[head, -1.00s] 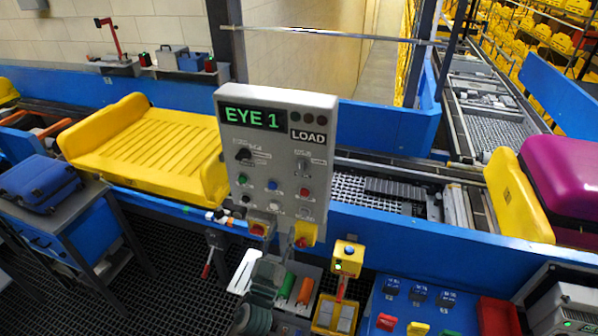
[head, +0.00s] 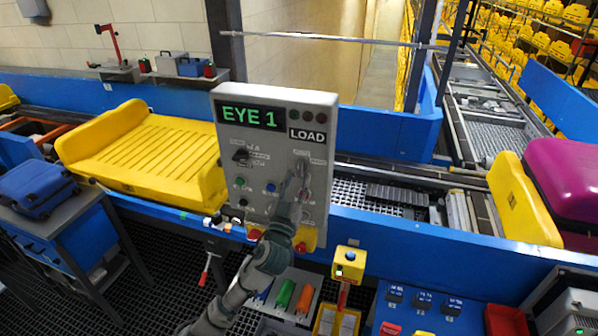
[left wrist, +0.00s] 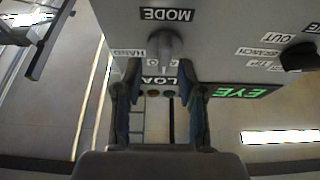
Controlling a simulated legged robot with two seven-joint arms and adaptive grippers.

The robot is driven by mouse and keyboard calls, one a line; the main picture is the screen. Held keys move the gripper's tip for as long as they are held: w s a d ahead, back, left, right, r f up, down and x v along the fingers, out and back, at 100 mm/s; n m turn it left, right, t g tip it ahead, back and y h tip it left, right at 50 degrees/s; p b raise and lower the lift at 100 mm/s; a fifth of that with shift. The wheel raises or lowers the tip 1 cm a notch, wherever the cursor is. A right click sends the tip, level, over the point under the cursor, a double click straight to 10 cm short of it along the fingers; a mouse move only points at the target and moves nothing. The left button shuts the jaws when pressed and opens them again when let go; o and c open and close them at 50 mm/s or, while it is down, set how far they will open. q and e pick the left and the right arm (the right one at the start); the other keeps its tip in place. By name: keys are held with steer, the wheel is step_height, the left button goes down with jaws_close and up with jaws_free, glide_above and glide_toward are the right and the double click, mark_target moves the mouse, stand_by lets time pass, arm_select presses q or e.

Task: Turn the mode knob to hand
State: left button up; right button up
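The mode knob (left wrist: 165,46) is a grey knob on the upright control panel (head: 228,165), under a black MODE label that shows upside down in the left wrist view. A HAND label (left wrist: 128,53) is beside it; another label is partly hidden behind the knob. I cannot tell which label the knob points to. My left gripper (left wrist: 160,75) is open, its two fingers on either side of the knob's lower end in that view. I cannot tell if they touch it. In the head view my left gripper (head: 297,190) covers the knob area. My right gripper is not in view.
The panel display (head: 250,117) reads EYE 1, with a LOAD label beside it. A black knob (left wrist: 299,57) and several buttons share the panel. A yellow tray (head: 145,160) lies on the conveyor at left. A yellow button box (head: 349,262) stands below right.

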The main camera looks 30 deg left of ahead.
mark_target(300, 168)
arm_select(q)
steer(key=shift+x, duration=0.95)
steer(key=shift+w+a, duration=0.15)
steer(key=shift+a, duration=0.05)
steer(key=shift+a+f, duration=0.1)
steer(key=shift+a, duration=0.3)
steer(key=shift+d, duration=0.15)
steer(key=c, duration=0.7)
steer(key=shift+d, duration=0.15)
jaws_close()
